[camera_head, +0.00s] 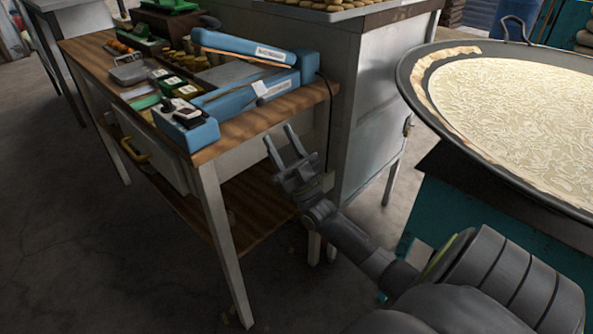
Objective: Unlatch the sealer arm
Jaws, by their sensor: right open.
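The sealer is a long blue device on the wooden-topped table. Its lower body (238,100) runs along the table's right part, with a control box (187,124) at the near left end. Its blue sealer arm (241,45) shows above the body, joined near the right end, with its left end standing clear of the body. No latch can be made out at this size. My right gripper (278,141) is open and empty. It is in front of the table's right edge, below and apart from the sealer. My left gripper is not in view.
The wooden table (262,122) also holds a metal tray (134,72), jars and small boxes. A grey cabinet (375,100) stands behind it. A wide pan of pale liquid (515,105) is at the right. Floor at the lower left is clear.

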